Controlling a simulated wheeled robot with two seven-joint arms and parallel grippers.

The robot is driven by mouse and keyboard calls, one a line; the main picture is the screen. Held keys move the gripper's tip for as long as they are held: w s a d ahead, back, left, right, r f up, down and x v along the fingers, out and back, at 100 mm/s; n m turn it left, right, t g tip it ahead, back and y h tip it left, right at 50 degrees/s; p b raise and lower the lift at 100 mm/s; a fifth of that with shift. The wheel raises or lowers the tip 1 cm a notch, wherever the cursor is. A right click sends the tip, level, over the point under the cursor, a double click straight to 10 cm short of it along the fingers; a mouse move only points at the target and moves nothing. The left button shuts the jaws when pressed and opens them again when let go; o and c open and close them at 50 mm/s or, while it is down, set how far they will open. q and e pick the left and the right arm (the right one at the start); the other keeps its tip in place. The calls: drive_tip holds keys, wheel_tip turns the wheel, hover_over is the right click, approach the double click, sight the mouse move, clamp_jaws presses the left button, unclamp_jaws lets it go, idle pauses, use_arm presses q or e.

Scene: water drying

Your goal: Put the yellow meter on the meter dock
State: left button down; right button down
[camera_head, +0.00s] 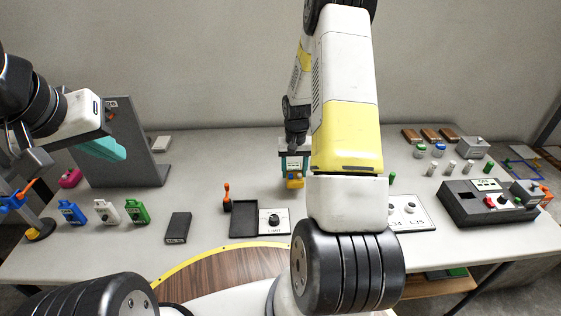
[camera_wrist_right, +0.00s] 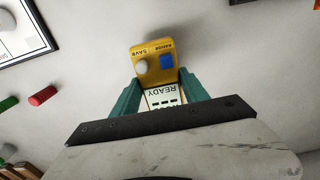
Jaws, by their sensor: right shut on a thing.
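The yellow meter (camera_head: 294,181) is in my right gripper (camera_head: 294,163), above the middle of the table. In the right wrist view the meter (camera_wrist_right: 155,62) sits between the teal fingers (camera_wrist_right: 160,98), with a white and a blue button and a READY display showing. The gripper is shut on it. A shallow black tray (camera_head: 243,219) beside the LIMIT knob panel lies below and left of the meter; no label shows whether it is the meter dock. My left gripper (camera_head: 100,148) is by the grey upright panel at the left; its finger gap cannot be made out.
An orange-handled tool (camera_head: 227,197) stands behind the tray. A black box (camera_head: 177,228) and blue, white and green bottles (camera_head: 107,211) are to the left. A grey upright panel (camera_head: 130,140) stands behind them. A control box (camera_head: 488,205) is at the right.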

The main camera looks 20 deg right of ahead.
sight(294, 171)
drive_tip(key=shift+f, duration=1.7)
drive_tip(key=shift+f, duration=0.15)
drive_tip(key=c, duration=0.6)
unclamp_jaws()
